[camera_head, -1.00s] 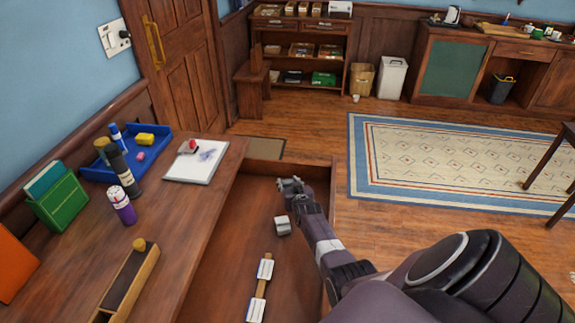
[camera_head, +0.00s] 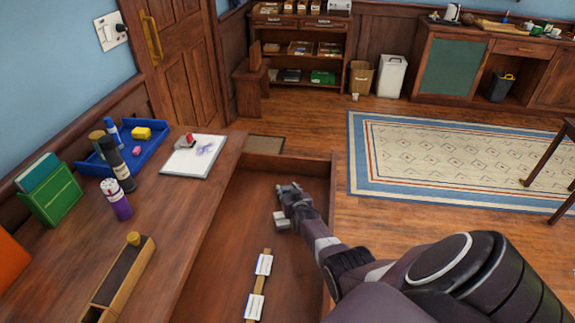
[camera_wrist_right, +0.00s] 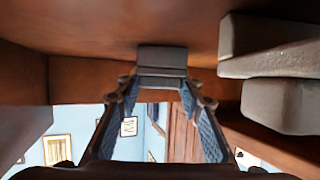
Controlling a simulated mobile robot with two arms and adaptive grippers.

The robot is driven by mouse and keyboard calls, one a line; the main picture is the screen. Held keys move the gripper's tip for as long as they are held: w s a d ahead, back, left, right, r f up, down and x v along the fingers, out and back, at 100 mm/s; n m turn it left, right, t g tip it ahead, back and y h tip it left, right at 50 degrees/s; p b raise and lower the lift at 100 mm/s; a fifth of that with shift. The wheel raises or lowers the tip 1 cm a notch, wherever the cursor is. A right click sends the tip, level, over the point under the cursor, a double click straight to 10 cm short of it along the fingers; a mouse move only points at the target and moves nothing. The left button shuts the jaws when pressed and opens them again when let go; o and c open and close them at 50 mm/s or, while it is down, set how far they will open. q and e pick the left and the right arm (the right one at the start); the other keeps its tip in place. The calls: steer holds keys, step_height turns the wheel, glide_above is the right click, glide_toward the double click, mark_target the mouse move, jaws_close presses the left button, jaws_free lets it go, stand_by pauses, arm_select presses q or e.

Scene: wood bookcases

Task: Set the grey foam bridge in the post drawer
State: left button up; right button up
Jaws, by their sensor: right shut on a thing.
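The post drawer (camera_head: 220,262) is pulled out beside the desk, its wooden floor largely bare. My right gripper (camera_head: 287,190) is inside it, low near the far right part. In the right wrist view, the gripper (camera_wrist_right: 162,76) is shut on a grey block, which I take to be the grey foam bridge (camera_wrist_right: 162,56). The drawer floor is close beyond it; I cannot tell whether they touch. The bridge's full shape is hidden, and in the head view it merges with the fingers. My left gripper is not in view.
A separate grey and white block (camera_head: 281,220) lies beside my right gripper; grey blocks (camera_wrist_right: 285,105) fill the wrist view's right side. A wooden strip with white labels (camera_head: 259,285) lies nearer. The desk (camera_head: 190,215) bounds the left; the drawer's right wall (camera_head: 333,195) is close.

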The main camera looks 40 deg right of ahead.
steer(key=o, duration=0.8)
steer(key=shift+f, duration=0.1)
steer(key=shift+r+p, duration=0.35)
steer(key=shift+p, duration=0.1)
steer(key=shift+s+a+r+p, duration=0.1)
steer(key=shift+s+a+p, duration=0.2)
steer(key=shift+s+p, duration=0.05)
steer(key=p+v, duration=0.2)
steer(key=v, duration=0.2)
steer(key=shift+s+r+p, duration=0.2)
steer(key=shift+s+p, duration=0.05)
steer(key=shift+p, duration=0.1)
steer(key=shift+v, duration=1)
steer(key=shift+f, duration=0.15)
